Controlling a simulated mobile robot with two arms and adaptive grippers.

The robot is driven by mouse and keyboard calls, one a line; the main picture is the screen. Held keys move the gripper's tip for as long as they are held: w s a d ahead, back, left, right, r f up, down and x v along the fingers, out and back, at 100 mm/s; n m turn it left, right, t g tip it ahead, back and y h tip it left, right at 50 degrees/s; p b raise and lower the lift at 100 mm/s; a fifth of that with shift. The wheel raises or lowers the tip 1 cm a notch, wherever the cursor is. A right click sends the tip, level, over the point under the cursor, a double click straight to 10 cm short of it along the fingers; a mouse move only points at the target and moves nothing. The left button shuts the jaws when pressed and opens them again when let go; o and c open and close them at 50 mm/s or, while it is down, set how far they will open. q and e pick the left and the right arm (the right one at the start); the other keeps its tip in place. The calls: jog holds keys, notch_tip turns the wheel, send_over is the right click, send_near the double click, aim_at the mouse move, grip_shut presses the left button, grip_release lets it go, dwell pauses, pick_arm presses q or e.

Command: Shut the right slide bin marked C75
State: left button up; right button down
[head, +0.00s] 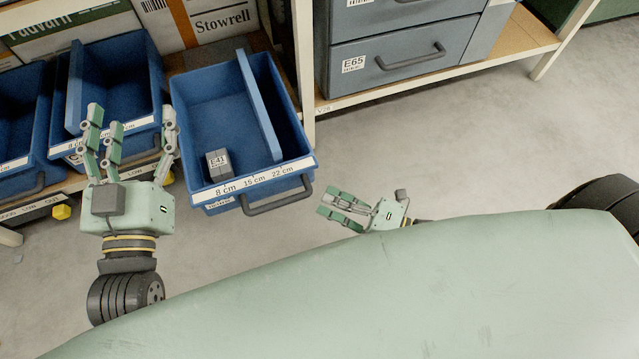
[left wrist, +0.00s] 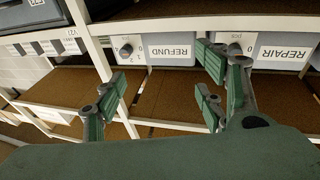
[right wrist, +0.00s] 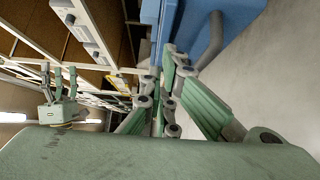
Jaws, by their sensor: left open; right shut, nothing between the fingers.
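A blue slide bin (head: 230,122) with a lengthwise divider is pulled out from the rack in the head view. It has a dark handle (head: 278,200) on its front; its small lower tag is too small to read. In the right wrist view the bin (right wrist: 218,18) shows at the top. My left gripper (head: 130,125) is open and empty, left of this bin and over the neighbouring bin's front. My right gripper (head: 330,207) is shut and empty, right of and apart from the handle.
A dark grey block (head: 217,165) marked E41 lies inside the pulled-out bin. Another blue bin (head: 125,75) stands to its left. Grey drawers (head: 405,60) marked E65 are at the right behind a rack post (head: 303,70). Bare floor (head: 420,130) lies to the right.

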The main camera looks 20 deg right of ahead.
pick_arm(q)
notch_tip(320, 180, up, 6)
jog(key=s+t+h+b, duration=0.1)
jog(key=s+t, duration=0.1)
jog(key=t, duration=0.1)
jog(key=shift+d, duration=0.15)
pick_arm(e)
jog(key=shift+w+a, duration=0.2)
jog(key=shift+w, duration=0.7)
jog(key=shift+w+a, duration=0.25)
jog(key=shift+w, duration=0.6)
jog(key=shift+w+a, duration=0.2)
jog(key=shift+w, duration=0.7)
pick_arm(q)
jog(key=shift+f, duration=0.1)
